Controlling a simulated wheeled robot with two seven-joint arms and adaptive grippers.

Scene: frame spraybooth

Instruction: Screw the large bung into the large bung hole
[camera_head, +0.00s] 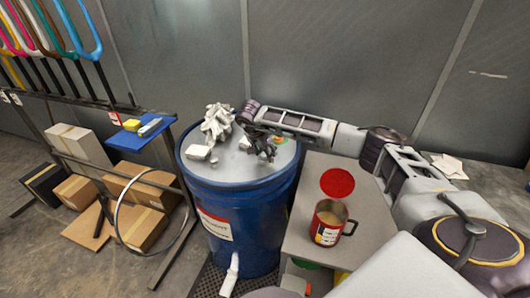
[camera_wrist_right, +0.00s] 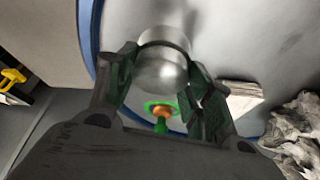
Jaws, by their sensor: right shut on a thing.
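The blue drum (camera_head: 240,225) stands in the middle of the head view with a grey lid (camera_head: 235,168). My right gripper (camera_head: 264,146) reaches over the lid from the right. In the wrist view its two dark fingers (camera_wrist_right: 162,85) are shut on a silver cylindrical piece, seemingly the large bung (camera_wrist_right: 160,68). I cannot make out the large bung hole. My left gripper is not in view.
A crumpled white rag (camera_head: 217,122) and a white block (camera_head: 198,152) lie on the lid, left of the gripper. A grey table (camera_head: 370,225) at right holds a red mug (camera_head: 327,224) and a red disc (camera_head: 337,182). A rack with cardboard boxes (camera_head: 147,186) stands left.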

